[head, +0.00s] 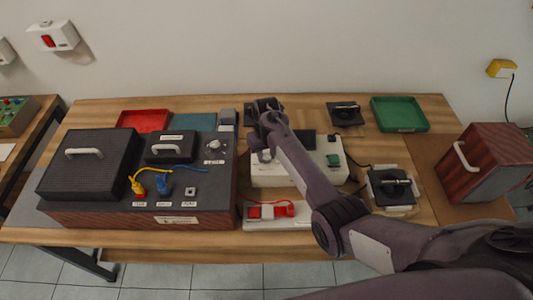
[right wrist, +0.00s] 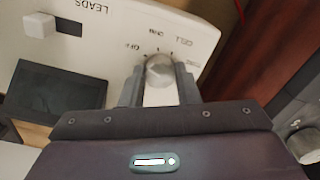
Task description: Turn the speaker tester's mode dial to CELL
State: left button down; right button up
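The speaker tester (head: 292,176) is a white box with a dark display, right of the large hi-fi unit. Its round grey mode dial (right wrist: 160,71) shows in the right wrist view, with labels around it upside down, including OFF and CELL (right wrist: 182,42). I cannot tell which label the dial points to. My right gripper (right wrist: 161,86) has one finger on each side of the dial, very close to it. I cannot tell whether both fingers touch it. In the head view my right gripper and forearm cover part of the tester. My left gripper is not in view.
The wood-sided hi-fi unit (head: 185,219) stands close on the tester's left. A power strip (head: 292,223) with red parts lies in front. A green tray (head: 400,114), a black device (head: 388,187) and a red-brown speaker (head: 492,165) are to the right.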

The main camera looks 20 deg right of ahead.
jog(key=shift+c, duration=1.2)
jog(key=m+p, duration=0.2)
jog(key=m, duration=0.1)
jog(key=shift+r, duration=0.15)
jog(key=m+p, duration=0.1)
jog(key=m, duration=0.3)
jog(key=shift+m, duration=0.3)
jog(key=m, duration=0.4)
jog(key=shift+m+p, duration=0.3)
jog(key=shift+p, duration=0.1)
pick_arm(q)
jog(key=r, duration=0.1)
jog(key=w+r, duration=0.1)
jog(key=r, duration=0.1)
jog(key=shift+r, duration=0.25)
pick_arm(e)
jog(key=m, duration=0.5)
jog(key=shift+m, duration=0.4)
